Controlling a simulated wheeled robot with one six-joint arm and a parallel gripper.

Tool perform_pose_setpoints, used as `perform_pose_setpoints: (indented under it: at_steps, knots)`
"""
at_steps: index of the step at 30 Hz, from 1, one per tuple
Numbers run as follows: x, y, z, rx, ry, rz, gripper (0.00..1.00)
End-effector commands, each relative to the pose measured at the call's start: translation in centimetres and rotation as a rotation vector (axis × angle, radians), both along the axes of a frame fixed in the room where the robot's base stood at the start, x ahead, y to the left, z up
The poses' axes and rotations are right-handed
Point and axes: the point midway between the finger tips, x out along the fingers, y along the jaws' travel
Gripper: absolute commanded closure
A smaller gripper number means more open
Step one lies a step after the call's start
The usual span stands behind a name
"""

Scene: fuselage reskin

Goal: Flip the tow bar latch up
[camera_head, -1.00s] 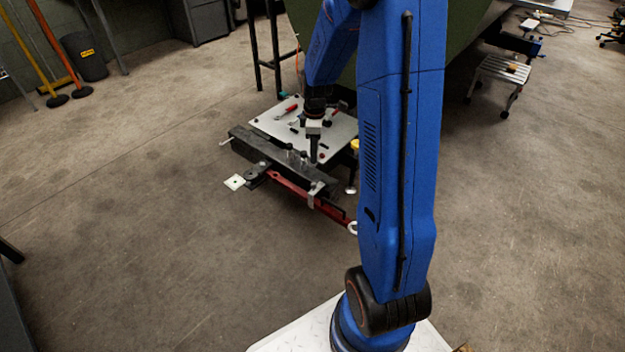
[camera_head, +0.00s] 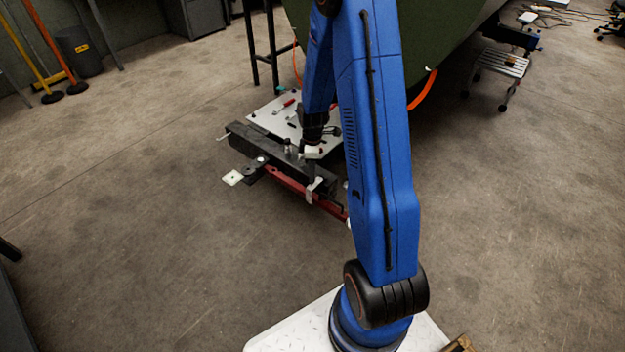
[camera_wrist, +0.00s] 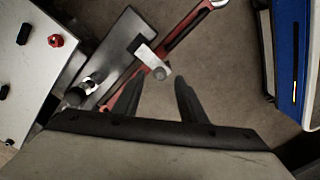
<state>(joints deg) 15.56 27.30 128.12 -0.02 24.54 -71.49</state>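The red tow bar (camera_head: 284,182) lies along the near side of a dark beam (camera_head: 270,155). It also shows in the wrist view (camera_wrist: 183,27), with a ring at its upper end. A pale metal latch-like bracket (camera_head: 313,190) crosses the beam and bar. In the wrist view this bracket (camera_wrist: 148,57) has a round knob at its end, just ahead of my fingertips. My gripper (camera_wrist: 158,84) is open, with nothing between its fingers. In the head view my gripper (camera_head: 311,165) is close above the bracket; the contact point is too small to tell.
A white board (camera_head: 268,118) with small tools lies behind the beam. A metal post (camera_wrist: 80,92) stands on the beam left of my fingers. The floor in front is clear.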

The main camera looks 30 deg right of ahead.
Motion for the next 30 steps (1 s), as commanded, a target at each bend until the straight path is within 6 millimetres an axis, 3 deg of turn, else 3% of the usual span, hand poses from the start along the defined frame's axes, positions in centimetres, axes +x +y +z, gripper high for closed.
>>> perform_pose_setpoints:
  at_steps: [9, 23, 24, 28, 30]
  knots:
    - [-0.1, 0.0, -4.1, 0.000, 0.002, 0.000, 0.62]
    - [0.0, 0.0, -5.1, 0.001, 0.001, 0.000, 0.62]
    - [0.0, 0.0, -5.1, 0.001, 0.001, 0.000, 0.64]
    - [0.0, 0.0, -5.1, 0.000, 0.000, 0.000, 0.95]
    - [0.0, 0.0, -5.1, 0.000, 0.000, 0.000, 1.00]
